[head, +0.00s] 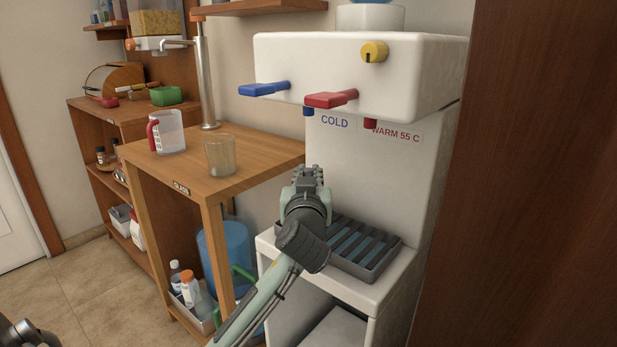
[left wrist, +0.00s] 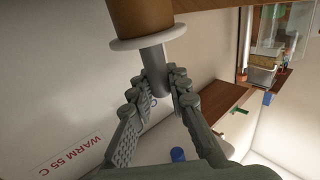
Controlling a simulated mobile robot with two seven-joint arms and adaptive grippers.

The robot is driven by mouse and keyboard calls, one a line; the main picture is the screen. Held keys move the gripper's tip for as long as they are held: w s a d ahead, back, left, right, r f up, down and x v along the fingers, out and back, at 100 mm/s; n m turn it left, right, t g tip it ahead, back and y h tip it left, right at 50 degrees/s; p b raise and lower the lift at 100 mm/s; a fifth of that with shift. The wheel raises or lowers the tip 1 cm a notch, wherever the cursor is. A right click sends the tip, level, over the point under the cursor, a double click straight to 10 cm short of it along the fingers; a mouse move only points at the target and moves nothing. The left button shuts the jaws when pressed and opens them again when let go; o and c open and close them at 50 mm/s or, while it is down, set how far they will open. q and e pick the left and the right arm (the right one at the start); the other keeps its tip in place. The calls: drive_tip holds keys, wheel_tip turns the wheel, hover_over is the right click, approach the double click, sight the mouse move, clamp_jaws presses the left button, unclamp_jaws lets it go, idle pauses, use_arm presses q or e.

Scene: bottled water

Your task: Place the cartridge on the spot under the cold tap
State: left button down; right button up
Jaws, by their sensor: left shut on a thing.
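My left gripper (head: 305,175) is in front of the dispenser's white back panel, below and near the cold tap's blue spout (head: 308,111). In the left wrist view its fingers (left wrist: 163,90) are shut around the grey stem of the cartridge (left wrist: 152,68). The cartridge has a brown cylindrical body and a white round flange, and is cut off by the top edge there. In the head view the gripper and arm hide it. The cold tap's blue lever (head: 262,90) is above left. The slotted grey drip tray (head: 395,258) lies under the taps, its left end partly covered by my arm.
The warm tap's red lever (head: 332,99) juts out right of the cold one. A wooden table (head: 250,150) to the left carries a glass (head: 220,155) and a red-handled jug (head: 170,132). A brown wooden panel (head: 530,180) closes off the right side.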

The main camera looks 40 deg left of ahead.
use_arm(q)
drive_tip(key=shift+f, duration=0.1)
drive_tip(key=c, duration=1.5)
unclamp_jaws()
use_arm(e)
drive_tip(key=shift+r, duration=0.2)
use_arm(q)
drive_tip(key=shift+o, duration=0.2)
drive_tip(key=shift+s+d, duration=0.1)
drive_tip(key=b+v, duration=0.1)
drive_tip(key=v, duration=1)
drive_tip(key=shift+s, duration=0.35)
use_arm(e)
drive_tip(key=shift+a+r+t, duration=0.35)
drive_tip(key=shift+r+t, duration=0.05)
drive_tip(key=shift+r, duration=0.4)
use_arm(q)
drive_tip(key=shift+d, duration=0.15)
